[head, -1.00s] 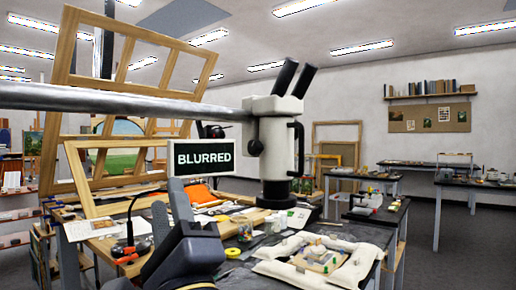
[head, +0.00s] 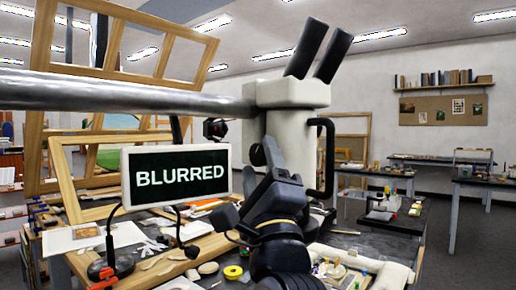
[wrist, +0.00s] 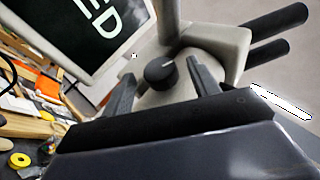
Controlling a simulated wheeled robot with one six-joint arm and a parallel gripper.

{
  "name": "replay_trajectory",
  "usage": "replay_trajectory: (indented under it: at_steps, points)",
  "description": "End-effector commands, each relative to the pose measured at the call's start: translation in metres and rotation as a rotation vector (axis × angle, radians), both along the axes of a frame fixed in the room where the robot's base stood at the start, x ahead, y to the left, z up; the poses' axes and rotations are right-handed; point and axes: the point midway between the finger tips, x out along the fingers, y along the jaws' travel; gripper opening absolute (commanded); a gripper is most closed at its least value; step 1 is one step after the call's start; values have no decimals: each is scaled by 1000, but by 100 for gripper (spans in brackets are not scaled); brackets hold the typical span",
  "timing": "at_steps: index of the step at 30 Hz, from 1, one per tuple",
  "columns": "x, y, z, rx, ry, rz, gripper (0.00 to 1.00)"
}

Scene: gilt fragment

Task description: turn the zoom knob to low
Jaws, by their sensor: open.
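The zoom knob (wrist: 160,72) is a round black dial with a pale pointer line, on the side of the white microscope body (wrist: 211,50). In the wrist view it lies between and beyond my two open fingers, and I see no contact. In the head view my gripper (head: 262,168) is raised in front of the microscope (head: 282,93) and covers much of its lower body. The knob (head: 257,154) shows only partly there, beside a finger. My gripper (wrist: 162,84) is empty. The knob's scale marks are too small to read.
A screen reading "BLURRED" (head: 176,174) hangs left of the microscope, close to my gripper. A thick metal boom (head: 130,97) crosses above it. A black handle (head: 325,157) stands out at the microscope's right. The bench below is cluttered, with a yellow tape roll (head: 233,272).

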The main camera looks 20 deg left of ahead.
Motion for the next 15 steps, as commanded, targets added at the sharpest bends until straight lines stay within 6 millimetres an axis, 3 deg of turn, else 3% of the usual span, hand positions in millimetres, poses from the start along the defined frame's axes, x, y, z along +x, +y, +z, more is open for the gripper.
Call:
replay_trajectory:
  at_steps: [6, 15]
  points:
    - [14, 9, 15, 1, 0, 1, 57]
    - [16, 11, 16, 1, 0, 1, 57]
